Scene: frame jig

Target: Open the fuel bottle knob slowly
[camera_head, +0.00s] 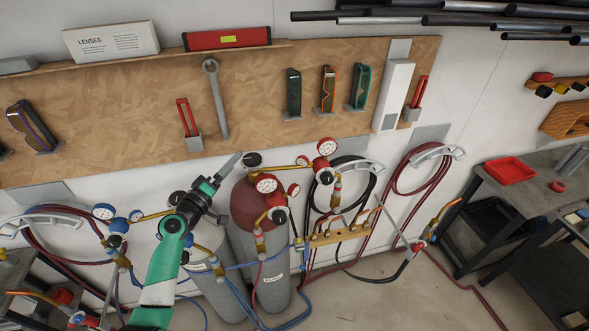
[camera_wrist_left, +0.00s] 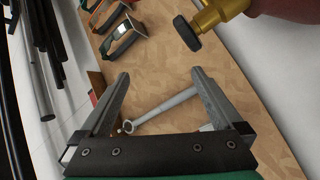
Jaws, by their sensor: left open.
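The fuel bottle (camera_head: 272,255) is a grey cylinder with a dark red top, standing against the wall. Its black round knob (camera_head: 251,159) sits on top. In the left wrist view the knob (camera_wrist_left: 187,33) is on a brass valve (camera_wrist_left: 220,12), above the dark red bottle shoulder (camera_wrist_left: 288,7). My left gripper (camera_head: 230,165) is open and empty, close to the left of the knob in the head view. In the left wrist view the knob is beyond the tips of my left gripper (camera_wrist_left: 161,76), not between its fingers. My right gripper is not in view.
A second grey bottle (camera_head: 214,285) stands left of the fuel bottle, partly behind my left arm. Pressure gauges (camera_head: 266,184) and hoses surround the bottles. A wooden tool board (camera_head: 120,110) with a wrench (camera_head: 217,100) is behind. A workbench (camera_head: 510,195) is at the right.

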